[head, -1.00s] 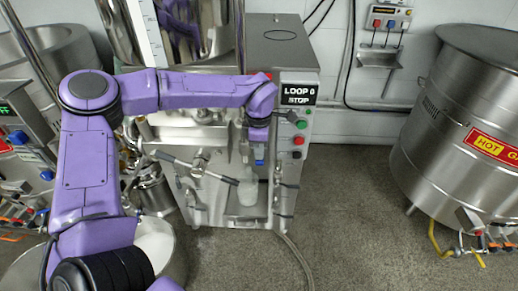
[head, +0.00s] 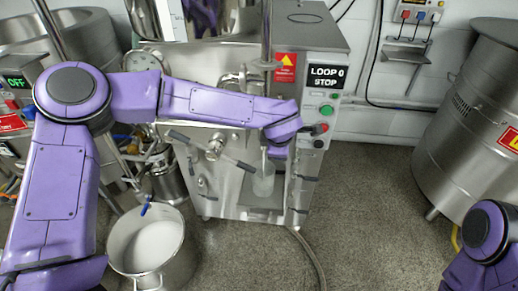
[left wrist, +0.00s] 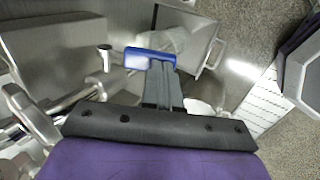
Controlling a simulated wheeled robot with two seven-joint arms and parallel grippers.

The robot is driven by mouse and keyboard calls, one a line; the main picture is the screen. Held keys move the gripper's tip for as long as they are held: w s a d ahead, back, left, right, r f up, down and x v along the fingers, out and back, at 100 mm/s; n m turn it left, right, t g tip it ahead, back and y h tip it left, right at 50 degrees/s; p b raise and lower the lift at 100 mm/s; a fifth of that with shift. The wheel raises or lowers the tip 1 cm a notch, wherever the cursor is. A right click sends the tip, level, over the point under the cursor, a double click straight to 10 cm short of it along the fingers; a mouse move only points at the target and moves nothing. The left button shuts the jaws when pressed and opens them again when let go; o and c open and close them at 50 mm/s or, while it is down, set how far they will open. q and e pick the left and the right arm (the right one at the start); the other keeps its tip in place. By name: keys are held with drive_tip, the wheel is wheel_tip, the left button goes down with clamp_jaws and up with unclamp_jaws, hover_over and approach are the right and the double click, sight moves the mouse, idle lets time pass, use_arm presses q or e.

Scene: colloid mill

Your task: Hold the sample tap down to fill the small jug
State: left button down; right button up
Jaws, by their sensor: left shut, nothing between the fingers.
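The small jug (head: 263,182) is translucent and stands upright on a metal shelf (head: 262,213) at the front of the mill. Its content cannot be made out. In the left wrist view the sample tap's blue lever (left wrist: 136,60) lies at the tips of my left gripper (left wrist: 164,72), with the jug (left wrist: 172,38) beyond it. The gripper is shut and empty; its tips overlap the lever, but I cannot tell whether they press it. In the head view my left wrist hides the lever and most of the gripper. My right gripper is out of view.
The mill's panel (head: 327,77) reads LOOP 0 STOP, with green and red buttons beside my left wrist. A pot (head: 117,238) of white content stands on the floor at lower left.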

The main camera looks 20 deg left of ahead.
use_arm(q)
drive_tip(key=shift+d+r, duration=0.15)
drive_tip(key=shift+d, duration=0.05)
drive_tip(key=shift+a, duration=0.15)
idle(1.3)
drive_tip(key=shift+r+p, duration=0.75)
drive_tip(key=shift+p, duration=0.35)
drive_tip(key=shift+r+p, duration=0.35)
drive_tip(key=shift+p, duration=0.05)
drive_tip(key=w+a+r+p+v, duration=0.1)
drive_tip(key=p+v, duration=0.3)
drive_tip(key=v, duration=0.9)
drive_tip(key=shift+w+d+r, duration=0.2)
drive_tip(key=shift+w+d, duration=0.1)
drive_tip(key=shift+w, duration=0.35)
